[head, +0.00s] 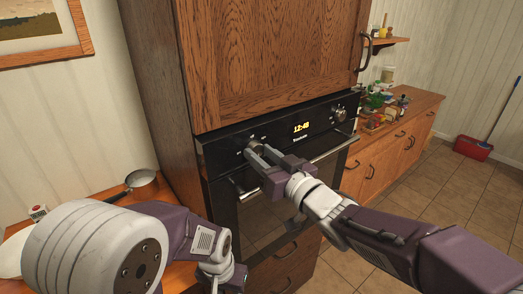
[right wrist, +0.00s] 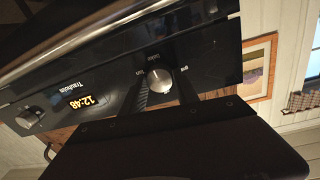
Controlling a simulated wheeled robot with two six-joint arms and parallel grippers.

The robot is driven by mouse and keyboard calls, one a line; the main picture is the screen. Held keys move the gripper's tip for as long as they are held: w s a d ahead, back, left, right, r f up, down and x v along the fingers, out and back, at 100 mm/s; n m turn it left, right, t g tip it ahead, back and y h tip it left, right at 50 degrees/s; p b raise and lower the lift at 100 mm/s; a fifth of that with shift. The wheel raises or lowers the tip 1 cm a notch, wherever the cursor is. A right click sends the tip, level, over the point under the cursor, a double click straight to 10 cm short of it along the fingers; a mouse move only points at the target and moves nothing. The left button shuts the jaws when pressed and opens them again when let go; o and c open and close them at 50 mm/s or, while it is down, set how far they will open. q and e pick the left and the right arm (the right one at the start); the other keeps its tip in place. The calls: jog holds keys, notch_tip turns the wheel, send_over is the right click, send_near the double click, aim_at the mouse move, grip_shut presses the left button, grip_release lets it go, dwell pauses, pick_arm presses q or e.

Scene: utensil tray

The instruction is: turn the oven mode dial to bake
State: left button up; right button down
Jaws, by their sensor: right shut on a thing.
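The oven (head: 270,215) has a black control panel (head: 225,152) with a round dial near each end. The left dial (head: 252,142) is partly hidden by my right gripper (head: 257,153) in the head view. In the right wrist view this silver dial (right wrist: 158,79) sits between the two dark fingers of the right gripper (right wrist: 162,92), which is shut on it. Small white labels surround the dial; they appear upside down and are too small to read surely. I cannot tell which label the dial points to. My left arm shows at the lower left, but its gripper does not.
The other dial (head: 340,113) is at the panel's right end, past the lit clock (head: 301,127). The oven door handle (head: 330,150) runs just below the panel. A pan (head: 142,179) rests on the left counter. A cluttered counter (head: 425,104) stands at right.

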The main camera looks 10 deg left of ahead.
jog(key=shift+m, duration=0.4)
jog(key=c, duration=0.9)
grip_release()
jog(key=shift+s, duration=0.1)
jog(key=v, duration=0.9)
jog(key=shift+b, duration=0.3)
